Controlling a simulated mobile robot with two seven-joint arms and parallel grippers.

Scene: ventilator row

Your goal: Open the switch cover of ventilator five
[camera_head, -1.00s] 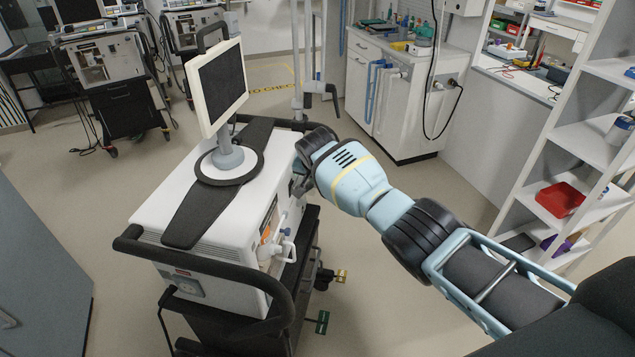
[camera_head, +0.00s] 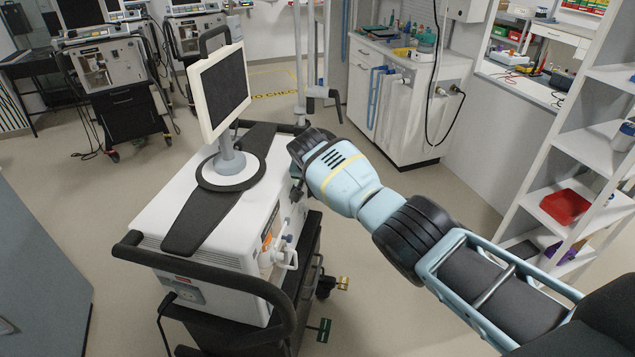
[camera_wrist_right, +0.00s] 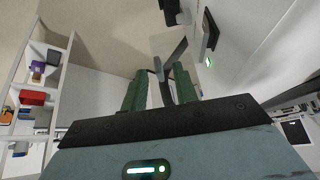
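A white ventilator (camera_head: 215,238) with a monitor (camera_head: 222,90) on top stands on a dark cart at the left centre of the head view; I cannot read a number on it. My right arm reaches in from the right, its wrist at the ventilator's right side panel. The wrist hides most of the fingers and the panel part before them. In the right wrist view my right gripper (camera_wrist_right: 159,78) has its two green fingers apart. A thin grey flap-like part (camera_wrist_right: 174,54) stands at the gap; I cannot tell if it touches them. A dark block (camera_wrist_right: 210,32) with a green light sits on the white panel. My left gripper is not in view.
A black rail (camera_head: 200,272) runs round the cart's near end. A white hose fitting (camera_head: 284,257) projects from the side panel. A white shelf (camera_head: 590,145) stands at the right. Open floor lies between the cart and the cabinets (camera_head: 405,105).

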